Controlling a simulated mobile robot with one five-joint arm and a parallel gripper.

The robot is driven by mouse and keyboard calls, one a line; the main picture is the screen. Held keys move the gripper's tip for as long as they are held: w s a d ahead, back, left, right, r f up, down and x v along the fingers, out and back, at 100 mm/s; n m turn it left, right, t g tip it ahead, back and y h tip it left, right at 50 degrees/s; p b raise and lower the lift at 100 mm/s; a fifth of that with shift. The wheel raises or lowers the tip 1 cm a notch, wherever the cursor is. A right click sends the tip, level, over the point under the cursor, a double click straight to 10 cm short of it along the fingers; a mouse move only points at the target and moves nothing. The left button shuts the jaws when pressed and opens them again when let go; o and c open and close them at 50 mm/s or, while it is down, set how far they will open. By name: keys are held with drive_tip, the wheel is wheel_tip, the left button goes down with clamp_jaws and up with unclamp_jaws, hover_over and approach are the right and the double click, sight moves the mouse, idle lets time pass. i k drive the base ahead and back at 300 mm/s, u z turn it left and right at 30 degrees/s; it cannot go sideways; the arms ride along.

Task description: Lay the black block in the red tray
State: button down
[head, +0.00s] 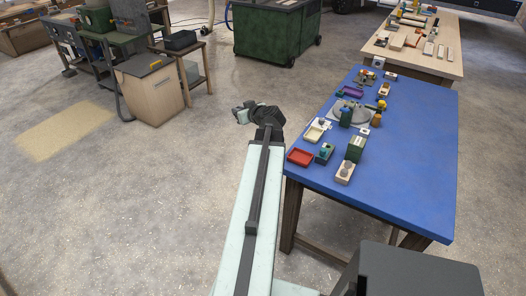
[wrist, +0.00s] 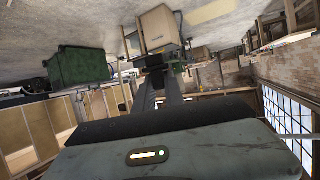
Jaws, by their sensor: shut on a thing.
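The red tray (head: 300,157) lies on the near left edge of the blue table, and looks empty. My gripper (head: 241,112) is at the end of my outstretched arm, over the open floor left of the table and apart from the tray. It is shut on a small dark thing, taken to be the black block; its outline is hard to make out against the dark wrist. In the wrist view my gripper (wrist: 155,63) shows small and dark beyond the grey housing. I see no other clear black block on the table.
The blue table (head: 410,165) holds a cream tray (head: 314,133), a green box (head: 356,148), a purple tray (head: 350,91) and a round grey plate near the red tray. Its right side is bare. A wooden cabinet (head: 150,92) and green bin (head: 275,32) stand beyond open floor.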

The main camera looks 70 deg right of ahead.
sight(300, 158)
drive_tip(key=z, duration=0.1)
drive_tip(key=i, duration=0.75)
drive_tip(key=z, duration=2)
